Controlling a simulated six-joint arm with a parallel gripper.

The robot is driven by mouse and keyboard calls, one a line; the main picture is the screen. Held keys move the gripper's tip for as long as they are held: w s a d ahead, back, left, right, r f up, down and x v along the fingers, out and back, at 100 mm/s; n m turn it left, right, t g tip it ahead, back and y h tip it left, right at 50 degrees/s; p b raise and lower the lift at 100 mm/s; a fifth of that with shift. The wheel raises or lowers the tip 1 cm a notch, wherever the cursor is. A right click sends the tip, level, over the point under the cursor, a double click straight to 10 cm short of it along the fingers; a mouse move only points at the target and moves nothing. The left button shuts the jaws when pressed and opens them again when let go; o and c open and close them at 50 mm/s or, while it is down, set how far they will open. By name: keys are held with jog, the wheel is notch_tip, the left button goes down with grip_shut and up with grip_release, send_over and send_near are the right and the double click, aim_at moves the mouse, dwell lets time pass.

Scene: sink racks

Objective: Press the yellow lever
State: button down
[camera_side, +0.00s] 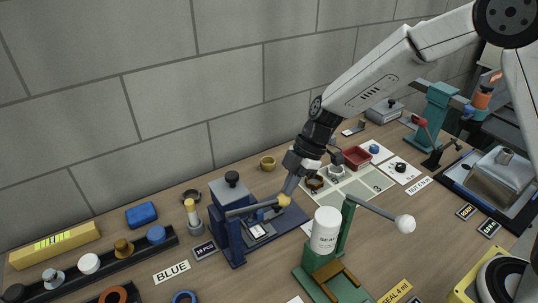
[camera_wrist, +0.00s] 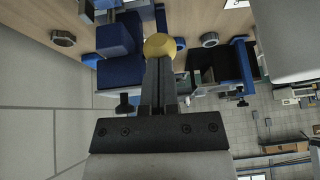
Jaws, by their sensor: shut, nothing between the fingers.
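The yellow lever's round knob (camera_side: 284,201) sits at the end of a grey bar on the blue press (camera_side: 231,240). The bar runs close to level, its knob end slightly higher in the picture. My gripper (camera_side: 289,190) points down at the knob from above, fingers together and empty. In the wrist view the yellow knob (camera_wrist: 160,46) shows just beyond the tips of my closed gripper (camera_wrist: 158,62). The tips are at or very near the knob; I cannot tell whether they touch. A small pad with a white label lies on the press bed below the bar.
A green press with a white-knobbed lever (camera_side: 405,223) and a white SEAL canister (camera_side: 325,230) stands close on the right. A red tray (camera_side: 356,158) and a mustard cup (camera_side: 268,163) are behind. The tiled wall is at the back.

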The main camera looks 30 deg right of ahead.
jog(key=d+f+v, duration=0.1)
jog(key=v, duration=1.2)
jog(key=shift+d, duration=0.3)
dwell(0.3)
jog(key=s+d+f+m+t+h, duration=0.1)
jog(key=s+d+f+m+h, duration=0.2)
jog(key=s+m, duration=0.4)
jog(key=s+d+f+m+t+h, duration=0.2)
jog(key=s+d+f+m, duration=0.2)
jog(key=s+m, duration=0.4)
jog(key=f+m, duration=0.1)
jog(key=m, duration=0.1)
jog(key=shift+d+m+h, duration=0.3)
jog(key=shift+m+h, duration=0.1)
